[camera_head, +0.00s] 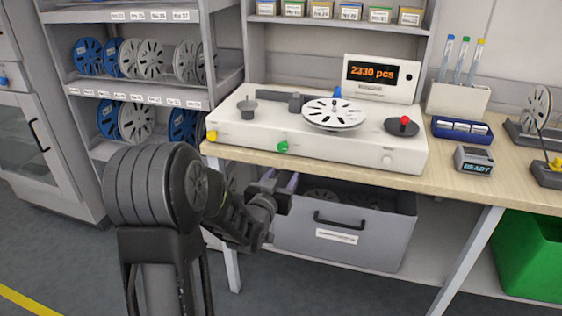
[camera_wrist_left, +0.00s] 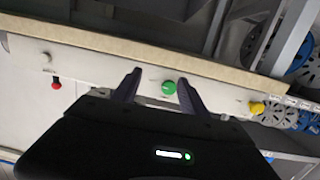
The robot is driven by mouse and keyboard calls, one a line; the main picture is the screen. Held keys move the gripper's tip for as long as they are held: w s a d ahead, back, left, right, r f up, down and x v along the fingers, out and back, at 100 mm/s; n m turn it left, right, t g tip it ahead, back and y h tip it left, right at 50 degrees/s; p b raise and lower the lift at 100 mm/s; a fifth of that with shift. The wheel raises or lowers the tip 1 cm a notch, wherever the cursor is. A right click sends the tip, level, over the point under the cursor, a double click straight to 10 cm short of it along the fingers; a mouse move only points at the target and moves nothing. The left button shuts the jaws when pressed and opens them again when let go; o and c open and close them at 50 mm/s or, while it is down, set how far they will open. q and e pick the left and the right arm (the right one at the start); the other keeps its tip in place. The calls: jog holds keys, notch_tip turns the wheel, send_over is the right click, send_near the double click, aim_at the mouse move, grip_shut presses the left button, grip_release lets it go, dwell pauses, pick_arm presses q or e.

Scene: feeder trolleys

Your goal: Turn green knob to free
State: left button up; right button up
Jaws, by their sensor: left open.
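The green knob (camera_head: 282,147) is on the front face of the white counting machine (camera_head: 235,135), which stands on the wooden workbench. My left gripper (camera_head: 281,181) is open and empty, in front of and below the knob in the head view, with a gap between. In the left wrist view the green knob (camera_wrist_left: 169,87) shows between the two dark fingertips of my left gripper (camera_wrist_left: 160,82), nearer the right one. The knob appears apart from both fingers; its distance ahead is hard to judge. Any marking for free is too small to read. My right gripper is not in view.
A yellow knob (camera_head: 212,135) sits left of the green one, and a red-topped knob (camera_head: 404,121) is on the machine's right. The bench edge (camera_head: 440,188) and an open grey drawer (camera_head: 345,238) lie close to my gripper. The display (camera_head: 372,75) reads 2330 pcs.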

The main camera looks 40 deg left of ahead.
aim_at(282, 148)
pick_arm(q)
jog(key=shift+t+y, duration=0.4)
jog(key=shift+t, duration=0.1)
jog(key=a+r, duration=0.1)
jog(key=r, duration=0.1)
jog(key=a+r, duration=0.1)
jog(key=shift+s+a+r, duration=0.35)
jog(key=shift+r, duration=0.05)
jog(key=shift+w, duration=0.1)
jog(key=x, duration=0.7)
jog(key=shift+w+a+f, duration=0.1)
jog(key=shift+w+a, duration=0.05)
jog(key=shift+w, duration=0.15)
jog(key=shift+c, duration=0.5)
grip_shut()
